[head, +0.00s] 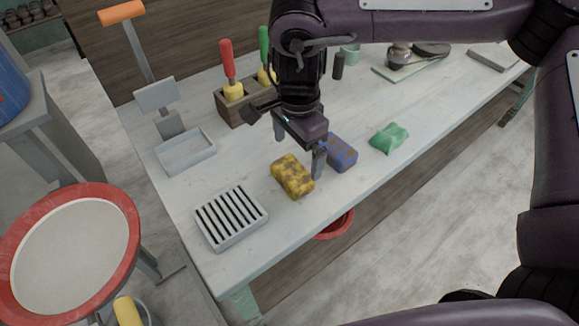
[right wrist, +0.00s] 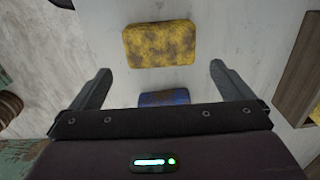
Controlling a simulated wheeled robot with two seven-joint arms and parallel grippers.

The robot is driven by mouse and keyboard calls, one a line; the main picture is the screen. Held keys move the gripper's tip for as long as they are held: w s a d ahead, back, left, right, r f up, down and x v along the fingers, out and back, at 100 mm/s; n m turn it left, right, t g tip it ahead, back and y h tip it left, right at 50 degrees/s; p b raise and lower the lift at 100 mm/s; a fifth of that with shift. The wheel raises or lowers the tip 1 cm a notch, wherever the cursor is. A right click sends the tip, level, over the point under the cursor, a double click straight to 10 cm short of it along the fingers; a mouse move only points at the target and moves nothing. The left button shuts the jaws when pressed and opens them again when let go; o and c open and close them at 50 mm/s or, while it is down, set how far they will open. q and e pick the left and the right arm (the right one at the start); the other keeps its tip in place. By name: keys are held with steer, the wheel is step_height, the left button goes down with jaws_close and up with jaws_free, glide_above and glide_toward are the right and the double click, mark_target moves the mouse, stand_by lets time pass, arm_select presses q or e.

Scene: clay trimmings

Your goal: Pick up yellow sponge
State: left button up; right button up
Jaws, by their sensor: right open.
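The yellow sponge (head: 292,176), with dark stains, lies on the pale workbench in the head view. In the right wrist view the yellow sponge (right wrist: 161,44) lies ahead of the fingertips and between their lines. My right gripper (head: 299,155) is open and empty, above the bench just behind the yellow sponge, near the blue sponge. In the right wrist view its two fingers (right wrist: 160,72) are spread wide. A blue sponge (head: 342,152) with brown stains lies just right of the gripper; it shows partly behind the gripper body in the wrist view (right wrist: 164,98). My left gripper is not in view.
A slotted grey rack (head: 231,218) stands left of the yellow sponge. A grey tray (head: 185,151) and a wooden block with red- and green-handled tools (head: 233,107) stand behind. A green cloth-like piece (head: 389,138) lies to the right. The bench's front edge (head: 300,225) is close.

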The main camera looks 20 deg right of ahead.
steer(key=f, duration=0.2)
steer(key=a+f, duration=0.1)
steer(key=shift+s+f+p, duration=0.1)
steer(key=shift+s+p, duration=0.2)
steer(key=shift+p, duration=0.1)
steer(key=shift+w+f, duration=0.2)
steer(key=shift+f, duration=1.15)
steer(key=c, duration=0.6)
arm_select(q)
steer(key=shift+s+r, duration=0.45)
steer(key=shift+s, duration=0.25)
arm_select(e)
steer(key=shift+c, duration=1)
steer(key=shift+r, duration=0.15)
step_height(320, 180, up, 9)
steer(key=shift+f, duration=0.2)
arm_select(q)
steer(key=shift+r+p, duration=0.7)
steer(key=shift+p, duration=0.05)
arm_select(e)
step_height(320, 180, up, 11)
glide_above(293, 170)
steer(key=shift+r, duration=0.15)
